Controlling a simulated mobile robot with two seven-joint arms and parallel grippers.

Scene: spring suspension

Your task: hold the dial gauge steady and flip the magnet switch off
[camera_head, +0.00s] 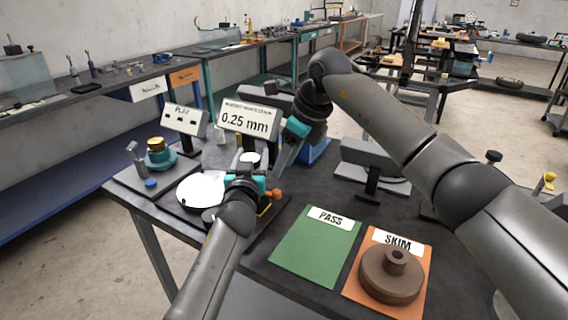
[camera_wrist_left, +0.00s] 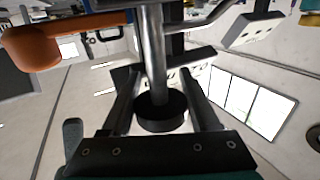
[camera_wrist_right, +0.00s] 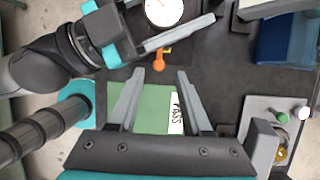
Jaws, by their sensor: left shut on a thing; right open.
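The dial gauge (camera_wrist_right: 160,12) shows its round white face at the top of the right wrist view; in the head view it is small and partly hidden. My left gripper (camera_head: 250,170) is shut on the gauge. In the left wrist view a metal rod (camera_wrist_left: 153,55) with a black round end (camera_wrist_left: 160,112) lies between its fingers. An orange knob (camera_head: 276,194), which may be the magnet switch, sticks out beside the gauge; it also shows in the right wrist view (camera_wrist_right: 159,66). My right gripper (camera_wrist_right: 157,75) is open and empty, with the orange knob beyond its fingertips.
A display (camera_head: 246,120) reads 0.25 mm behind the gauge. A white disc (camera_head: 200,190) lies left of it. The green PASS mat (camera_head: 310,252) is bare; the orange SKIM mat (camera_head: 418,304) holds a brown round part (camera_head: 385,280). A grey device (camera_head: 372,158) stands at the right.

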